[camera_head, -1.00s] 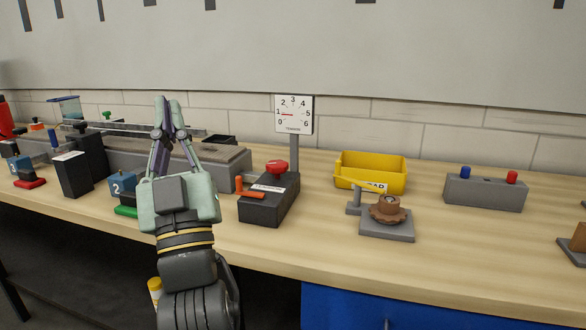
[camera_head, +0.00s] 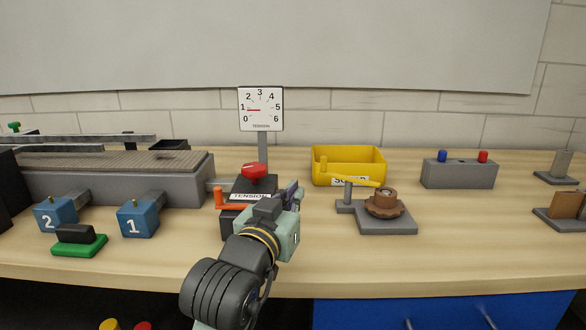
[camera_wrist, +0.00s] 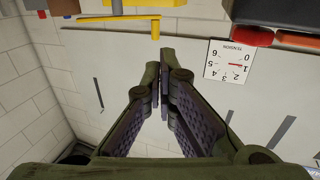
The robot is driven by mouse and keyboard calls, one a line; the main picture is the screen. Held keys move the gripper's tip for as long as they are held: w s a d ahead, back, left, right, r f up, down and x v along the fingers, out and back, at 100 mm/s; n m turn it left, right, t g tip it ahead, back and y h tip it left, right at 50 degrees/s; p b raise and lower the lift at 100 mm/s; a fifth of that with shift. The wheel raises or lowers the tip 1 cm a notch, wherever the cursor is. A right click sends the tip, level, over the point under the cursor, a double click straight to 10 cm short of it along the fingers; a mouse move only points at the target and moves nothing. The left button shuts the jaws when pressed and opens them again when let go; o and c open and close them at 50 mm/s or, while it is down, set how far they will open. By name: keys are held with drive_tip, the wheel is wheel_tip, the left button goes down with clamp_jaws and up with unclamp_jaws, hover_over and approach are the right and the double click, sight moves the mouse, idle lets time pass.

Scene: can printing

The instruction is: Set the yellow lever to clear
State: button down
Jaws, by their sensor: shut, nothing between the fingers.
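The yellow lever (camera_head: 352,179) sits on a grey post, with its right end reaching to the brown toothed wheel (camera_head: 384,204) on a grey base (camera_head: 388,222). A short yellow upright stands at its left end. It also shows in the wrist view (camera_wrist: 118,18), near the top edge, with the upright handle. My gripper (camera_head: 296,193) is in front of the tension box, left of the lever and apart from it. In the wrist view its fingers (camera_wrist: 160,78) are together and empty. No "clear" marking is readable.
A yellow bin (camera_head: 372,160) stands behind the lever. The tension box has a red button (camera_head: 253,171), an orange handle (camera_head: 219,198) and a dial (camera_head: 261,109) reading about 1. A grey box with blue and red knobs (camera_head: 458,174) stands right. The bench front (camera_head: 450,265) is clear.

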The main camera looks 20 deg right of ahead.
drive_tip(key=shift+d+f, duration=0.1)
drive_tip(key=shift+d, duration=0.05)
drive_tip(key=p+x, duration=0.8)
drive_tip(key=x, duration=0.6)
drive_tip(key=shift+w, duration=0.15)
idle(0.5)
